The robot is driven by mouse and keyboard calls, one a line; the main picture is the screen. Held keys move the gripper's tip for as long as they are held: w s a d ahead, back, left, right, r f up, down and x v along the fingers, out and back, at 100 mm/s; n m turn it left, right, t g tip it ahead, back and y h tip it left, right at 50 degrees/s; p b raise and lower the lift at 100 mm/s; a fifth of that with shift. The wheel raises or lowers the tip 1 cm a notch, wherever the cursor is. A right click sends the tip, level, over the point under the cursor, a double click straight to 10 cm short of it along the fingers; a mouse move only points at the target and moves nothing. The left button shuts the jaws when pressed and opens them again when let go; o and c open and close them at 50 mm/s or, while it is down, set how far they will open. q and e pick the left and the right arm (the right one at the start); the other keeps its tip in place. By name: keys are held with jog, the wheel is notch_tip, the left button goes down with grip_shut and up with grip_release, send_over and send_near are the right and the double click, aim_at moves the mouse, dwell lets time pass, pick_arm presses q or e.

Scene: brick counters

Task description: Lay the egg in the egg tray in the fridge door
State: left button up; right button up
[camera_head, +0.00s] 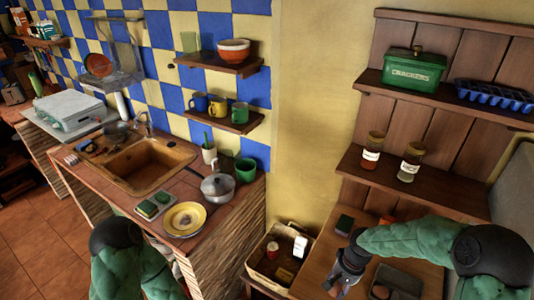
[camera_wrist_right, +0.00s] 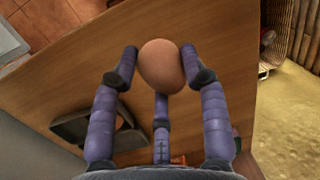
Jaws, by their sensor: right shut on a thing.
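The brown egg (camera_wrist_right: 161,65) is held between the purple fingers of my right gripper (camera_wrist_right: 160,75), above a wooden surface, in the right wrist view. In the head view my right gripper (camera_head: 345,275) is over the wooden counter (camera_head: 318,262) at the bottom right; I cannot make out the egg there. My left arm shows at the bottom left of the head view, but its gripper is out of the frame.
A dark tray (camera_head: 398,278) lies beside my right gripper; it also shows in the wrist view (camera_wrist_right: 70,127) with a brown thing at it. A basket (camera_head: 262,262) stands left of the counter. Shelves above hold two jars (camera_head: 410,163), a green crackers tin (camera_head: 414,68) and a blue compartmented tray (camera_head: 495,95).

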aim_at(337, 292)
jog(key=a+f+n+b, duration=0.1)
jog(key=w+a+f+n+b, duration=0.1)
jog(key=a+n+b, duration=0.1)
jog(key=shift+w+a+f, duration=0.1)
jog(key=shift+a+f, duration=0.05)
jog(key=shift+f, duration=0.2)
pick_arm(q)
jog(key=shift+f+b, duration=0.65)
jog(key=shift+f, duration=2.15)
pick_arm(e)
jog(key=shift+w+a+f+n+g, duration=0.15)
jog(key=shift+a+n+g, duration=0.25)
jog(key=shift+a+n, duration=0.25)
jog(key=shift+d, duration=0.15)
